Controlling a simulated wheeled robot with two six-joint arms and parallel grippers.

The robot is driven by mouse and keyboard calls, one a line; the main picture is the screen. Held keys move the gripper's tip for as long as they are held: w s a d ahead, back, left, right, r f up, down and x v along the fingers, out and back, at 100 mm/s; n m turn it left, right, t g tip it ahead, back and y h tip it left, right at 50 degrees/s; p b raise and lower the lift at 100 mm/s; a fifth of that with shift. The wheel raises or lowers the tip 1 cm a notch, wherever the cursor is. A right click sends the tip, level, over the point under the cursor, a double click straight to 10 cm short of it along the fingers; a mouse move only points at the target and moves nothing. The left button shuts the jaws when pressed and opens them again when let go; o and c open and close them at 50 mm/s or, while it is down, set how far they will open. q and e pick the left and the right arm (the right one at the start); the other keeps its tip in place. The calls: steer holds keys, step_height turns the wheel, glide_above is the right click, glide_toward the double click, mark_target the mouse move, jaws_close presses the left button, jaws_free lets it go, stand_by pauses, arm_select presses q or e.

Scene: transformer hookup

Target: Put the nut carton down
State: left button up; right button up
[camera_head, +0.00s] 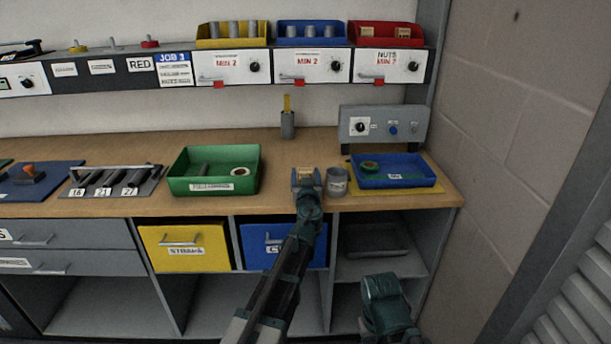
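The nut carton (306,172) is a small tan box at the tip of my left gripper (306,177), over the front part of the wooden workbench (290,150). The gripper's fingers lie on both sides of it and appear shut on it. Its lower part is hidden by the gripper, so I cannot tell whether it touches the bench. Similar tan cartons sit in the red bin (408,41) on the shelf above the NUTS label. Of my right arm only a teal part shows at the bottom; its fingers are not visible.
A grey cup (336,186) stands close right of my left gripper. A blue tray (428,179) on a yellow mat is farther right, a green tray (255,170) to the left. A grey holder (288,125) stands behind. Bare bench lies between the green tray and the gripper.

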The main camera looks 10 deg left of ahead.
arm_select(q)
steer(key=shift+o, duration=0.7)
steer(key=shift+r, duration=0.1)
